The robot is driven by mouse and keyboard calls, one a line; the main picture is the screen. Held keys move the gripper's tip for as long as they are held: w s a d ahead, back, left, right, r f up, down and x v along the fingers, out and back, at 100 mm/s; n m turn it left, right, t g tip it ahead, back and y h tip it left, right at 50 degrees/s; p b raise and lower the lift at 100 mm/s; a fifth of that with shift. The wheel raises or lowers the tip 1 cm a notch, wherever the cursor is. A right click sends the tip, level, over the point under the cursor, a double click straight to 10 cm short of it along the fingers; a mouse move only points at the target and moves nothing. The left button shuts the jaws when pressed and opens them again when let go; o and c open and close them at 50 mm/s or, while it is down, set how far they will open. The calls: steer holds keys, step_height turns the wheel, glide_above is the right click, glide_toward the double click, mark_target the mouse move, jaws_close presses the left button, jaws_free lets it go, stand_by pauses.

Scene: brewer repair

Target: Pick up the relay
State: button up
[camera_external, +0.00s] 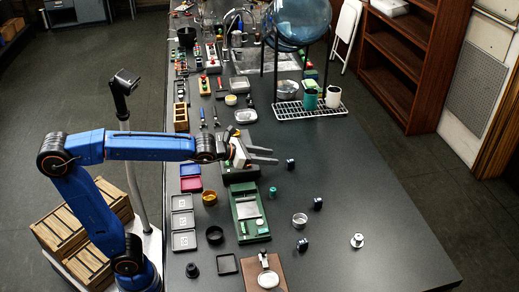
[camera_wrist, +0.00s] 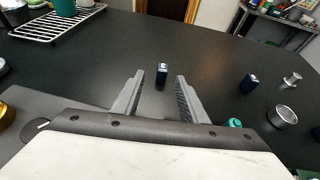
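Three small dark blue blocks stand on the black bench, and they look like relays; no readable label tells them apart. The nearest relay-like block (camera_external: 291,163) is just beyond my fingertips, and in the wrist view this block (camera_wrist: 162,73) shows between and ahead of the fingers. A second block (camera_external: 318,203) is to its lower right, also in the wrist view (camera_wrist: 249,83). A third block (camera_external: 302,244) is nearer the front. My gripper (camera_external: 276,156) is open and empty, its two grey fingers (camera_wrist: 160,82) apart and pointing at the nearest block without touching it.
A green board (camera_external: 245,212) lies below my gripper. A teal cylinder (camera_external: 272,192), a metal cup (camera_external: 299,220) and a silver knob-like part (camera_external: 357,240) stand nearby. A wire rack (camera_external: 312,110) with cups is farther back. The bench to the right is clear.

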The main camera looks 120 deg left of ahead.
mark_target(290, 160)
steer(key=shift+d+x, duration=0.2)
steer(key=shift+x, duration=3.85)
steer(key=shift+w+f, duration=0.1)
steer(key=shift+w, duration=0.1)
steer(key=shift+c, duration=0.6)
jaws_close()
